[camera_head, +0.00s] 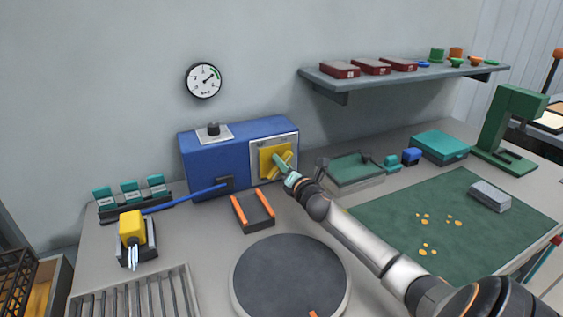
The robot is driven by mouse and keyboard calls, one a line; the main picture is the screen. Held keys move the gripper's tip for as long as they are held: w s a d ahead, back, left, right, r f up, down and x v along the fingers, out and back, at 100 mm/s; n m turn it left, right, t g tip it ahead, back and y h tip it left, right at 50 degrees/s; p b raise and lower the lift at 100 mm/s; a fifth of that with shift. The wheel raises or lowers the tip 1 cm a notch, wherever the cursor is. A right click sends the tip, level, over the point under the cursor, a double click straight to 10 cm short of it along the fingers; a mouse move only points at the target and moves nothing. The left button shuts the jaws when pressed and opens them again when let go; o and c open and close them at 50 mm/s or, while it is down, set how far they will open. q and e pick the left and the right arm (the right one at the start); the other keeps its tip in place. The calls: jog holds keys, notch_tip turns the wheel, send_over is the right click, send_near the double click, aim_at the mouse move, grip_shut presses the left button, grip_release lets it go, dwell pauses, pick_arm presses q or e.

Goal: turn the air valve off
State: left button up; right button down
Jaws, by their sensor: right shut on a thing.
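The air valve looks to be the yellow handle (271,161) on a pale plate at the right end of the front of a blue box (207,170). The plate's lettering is too small to read. My right arm reaches in from the lower right. My right gripper (281,165) is at the yellow handle, shut on it, and covers part of it. The handle looks tilted, but its exact setting is hard to tell. My left gripper is not in view.
A round gauge (204,80) hangs on the wall above the box, its needle pointing up and right. A blue lever (187,199) sticks out left. A dark turntable (291,277) and green mat (390,222) lie in front.

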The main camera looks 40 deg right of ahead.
jog(key=m, duration=0.4)
jog(key=shift+d+f+m+p, duration=0.1)
jog(key=shift+m+p, duration=0.25)
jog(key=shift+m, duration=0.05)
jog(key=m, duration=0.3)
jog(key=m+p, duration=0.1)
jog(key=shift+f+m, duration=0.25)
jog(key=shift+m, duration=0.15)
jog(key=c, duration=0.7)
grip_release()
jog(key=shift+s, duration=0.15)
jog(key=v, duration=1.2)
jog(key=shift+s, duration=0.2)
